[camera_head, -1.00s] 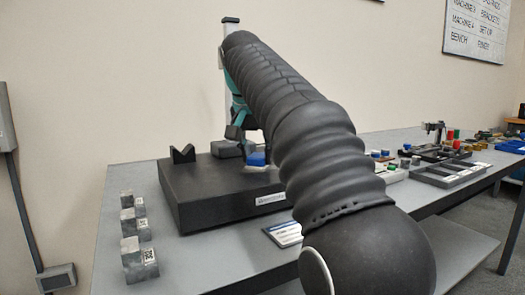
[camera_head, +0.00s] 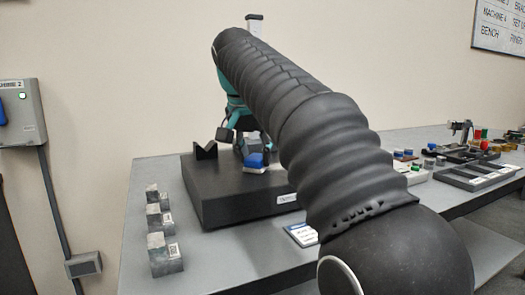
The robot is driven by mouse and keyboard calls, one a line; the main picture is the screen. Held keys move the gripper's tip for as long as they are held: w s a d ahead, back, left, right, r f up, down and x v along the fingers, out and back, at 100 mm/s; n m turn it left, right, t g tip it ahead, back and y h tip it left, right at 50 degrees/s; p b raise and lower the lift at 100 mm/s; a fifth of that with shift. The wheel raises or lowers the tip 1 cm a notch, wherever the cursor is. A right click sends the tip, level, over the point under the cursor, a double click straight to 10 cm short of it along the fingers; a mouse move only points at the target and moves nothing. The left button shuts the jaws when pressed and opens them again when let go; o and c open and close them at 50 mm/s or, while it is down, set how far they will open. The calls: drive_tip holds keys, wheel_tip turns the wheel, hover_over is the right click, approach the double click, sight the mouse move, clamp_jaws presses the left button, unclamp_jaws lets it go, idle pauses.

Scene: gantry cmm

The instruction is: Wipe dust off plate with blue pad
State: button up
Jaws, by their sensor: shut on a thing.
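The blue pad (camera_head: 256,160) is at the top of the black plate (camera_head: 235,206), near its middle, with a pale underside. My gripper (camera_head: 250,148) is shut on the blue pad. The pad looks to be at the plate's surface, but I cannot tell whether it touches. My dark sleeved arm crosses the view and hides the plate's right part. Dust on the plate is too small to make out.
A black V-block (camera_head: 205,151) stands on the plate's back left. Several grey metal blocks (camera_head: 165,255) stand on the grey table (camera_head: 143,205) at left. A card (camera_head: 302,234) lies before the plate. Trays of small parts (camera_head: 478,177) are at right.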

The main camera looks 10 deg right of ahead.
sight(271, 168)
drive_tip(key=shift+f, duration=0.1)
